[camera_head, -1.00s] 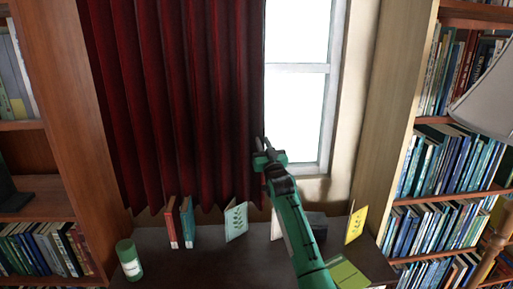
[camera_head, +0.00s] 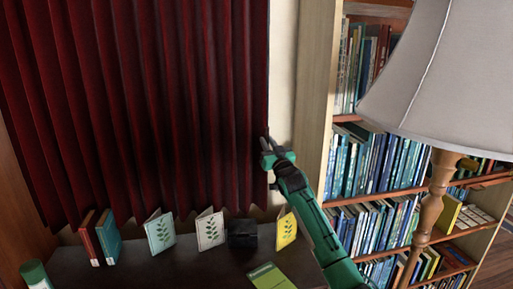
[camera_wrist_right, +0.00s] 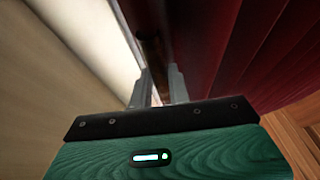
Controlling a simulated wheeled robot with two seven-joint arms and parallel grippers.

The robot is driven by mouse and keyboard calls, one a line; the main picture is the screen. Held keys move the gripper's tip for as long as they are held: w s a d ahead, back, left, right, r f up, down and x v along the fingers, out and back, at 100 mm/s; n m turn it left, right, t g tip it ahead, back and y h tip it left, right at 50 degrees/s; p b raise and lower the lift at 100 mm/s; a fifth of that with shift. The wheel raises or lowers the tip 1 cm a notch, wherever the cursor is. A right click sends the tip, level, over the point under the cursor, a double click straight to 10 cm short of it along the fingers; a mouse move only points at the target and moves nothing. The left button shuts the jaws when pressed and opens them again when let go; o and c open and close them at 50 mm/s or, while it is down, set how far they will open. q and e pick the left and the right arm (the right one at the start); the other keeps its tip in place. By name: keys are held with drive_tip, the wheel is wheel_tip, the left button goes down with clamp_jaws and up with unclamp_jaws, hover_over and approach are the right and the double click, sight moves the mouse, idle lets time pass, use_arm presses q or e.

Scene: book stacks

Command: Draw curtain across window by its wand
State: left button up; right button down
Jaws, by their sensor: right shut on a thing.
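The dark red pleated curtain (camera_head: 150,100) hangs over the window area, and no window pane shows in the head view. Its right edge is beside a pale wall strip (camera_head: 283,70). The wand is too dark to make out in the head view. My left gripper is not in view.
Below the curtain, a dark shelf top (camera_head: 190,262) holds a red book (camera_head: 90,238), a teal book (camera_head: 108,236), leaf-print cards (camera_head: 160,231), a black box (camera_head: 242,234) and a green cylinder (camera_head: 36,274). A lampshade (camera_head: 435,75) and bookcase (camera_head: 365,160) stand at right.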

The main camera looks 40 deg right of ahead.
drive_tip(key=shift+s+d, duration=0.5)
drive_tip(key=shift+d, duration=0.4)
drive_tip(key=c, duration=1.3)
unclamp_jaws()
drive_tip(key=shift+b+v, duration=2.2)
drive_tip(key=shift+v, duration=4.75)
